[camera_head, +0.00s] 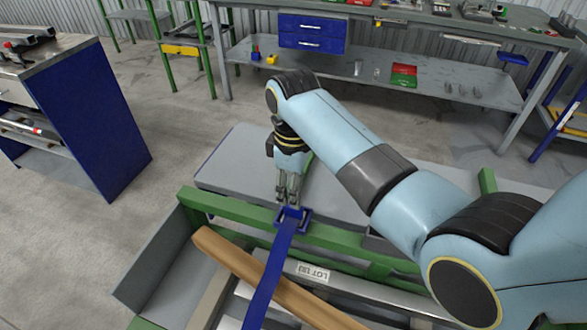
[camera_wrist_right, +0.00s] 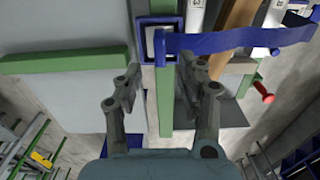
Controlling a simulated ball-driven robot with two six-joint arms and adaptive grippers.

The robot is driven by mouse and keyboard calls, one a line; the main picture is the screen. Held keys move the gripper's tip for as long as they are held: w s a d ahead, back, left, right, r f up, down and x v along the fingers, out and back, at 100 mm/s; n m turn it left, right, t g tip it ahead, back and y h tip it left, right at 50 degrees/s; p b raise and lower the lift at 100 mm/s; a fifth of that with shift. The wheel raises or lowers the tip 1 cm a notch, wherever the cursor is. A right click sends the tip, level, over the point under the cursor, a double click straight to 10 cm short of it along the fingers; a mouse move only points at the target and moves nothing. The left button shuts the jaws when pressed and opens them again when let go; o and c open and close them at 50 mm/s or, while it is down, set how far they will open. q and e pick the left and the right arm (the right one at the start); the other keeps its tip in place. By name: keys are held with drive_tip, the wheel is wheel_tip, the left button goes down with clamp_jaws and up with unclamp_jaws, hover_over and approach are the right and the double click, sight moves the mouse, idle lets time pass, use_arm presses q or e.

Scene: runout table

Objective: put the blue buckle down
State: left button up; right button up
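The blue buckle (camera_head: 306,218) is a square frame at the far end of a blue strap (camera_head: 268,284). In the head view it shows at the green rail, just under my right gripper's fingertips. In the right wrist view the buckle (camera_wrist_right: 142,42) shows beyond the fingertips, over the green rail (camera_wrist_right: 164,100), with its strap running right. I cannot tell whether it touches the rail. My right gripper (camera_head: 289,200) points down at the buckle; in the wrist view its fingers (camera_wrist_right: 160,78) are apart with nothing visibly clamped between them. My left gripper is not in view.
A wooden beam (camera_head: 250,272) and a plate marked LOT (camera_head: 313,272) lie inside the green frame, near the strap. A grey slab (camera_head: 235,170) lies behind the rail. A blue-sided cabinet (camera_head: 95,115) stands left, a workbench (camera_head: 440,85) at the back.

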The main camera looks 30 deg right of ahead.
wheel_tip(320, 180, up, 6)
idle(0.7)
